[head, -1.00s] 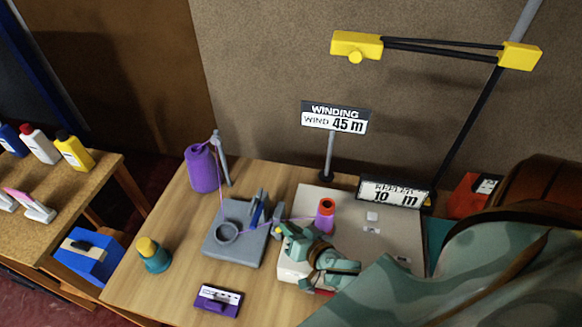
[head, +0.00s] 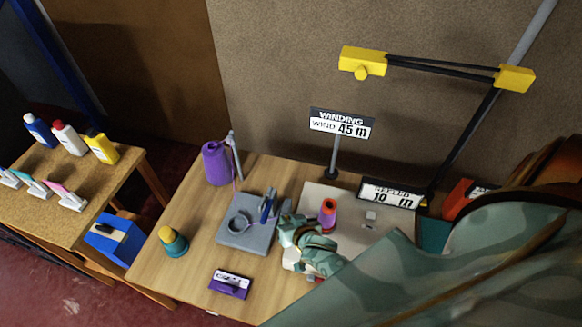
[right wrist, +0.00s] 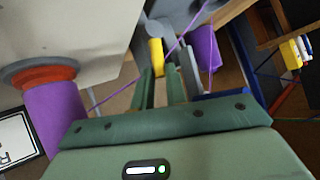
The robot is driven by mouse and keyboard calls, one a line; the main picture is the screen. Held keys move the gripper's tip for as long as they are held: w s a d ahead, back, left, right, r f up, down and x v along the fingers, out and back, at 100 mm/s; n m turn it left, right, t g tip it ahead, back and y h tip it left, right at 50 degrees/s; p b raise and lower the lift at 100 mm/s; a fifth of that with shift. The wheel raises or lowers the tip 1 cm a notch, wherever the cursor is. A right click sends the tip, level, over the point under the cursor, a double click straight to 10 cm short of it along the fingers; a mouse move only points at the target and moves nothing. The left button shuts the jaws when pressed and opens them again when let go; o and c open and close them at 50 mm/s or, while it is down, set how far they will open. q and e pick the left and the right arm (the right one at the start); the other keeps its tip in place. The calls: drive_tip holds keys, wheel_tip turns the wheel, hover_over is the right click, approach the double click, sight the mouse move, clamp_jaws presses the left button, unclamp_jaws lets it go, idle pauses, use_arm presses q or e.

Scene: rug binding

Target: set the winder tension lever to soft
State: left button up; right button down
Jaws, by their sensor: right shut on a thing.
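The winder (head: 316,196) is a pale flat-topped machine on the wooden table, carrying a purple spool with an orange-red top (head: 328,211). My right gripper (head: 285,224) is at its left front edge, and its green arm hides much of that side. In the right wrist view the green fingers (right wrist: 160,90) are close together. A yellow cylinder (right wrist: 156,57), which looks like the knob of the tension lever, shows at their tips. The lever's setting marks cannot be read. My left gripper is not in view.
A grey plate with a ring and blue upright (head: 247,240) sits left of the winder. A purple cone (head: 217,165), a teal-and-yellow pot (head: 173,242) and a purple box (head: 230,285) stand around it. A WINDING sign (head: 341,124) shows 45 m.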

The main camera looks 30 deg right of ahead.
drive_tip(key=c, duration=1.4)
unclamp_jaws()
drive_tip(key=p+v, duration=0.3)
drive_tip(key=v, duration=1.3)
drive_tip(key=shift+r, duration=0.2)
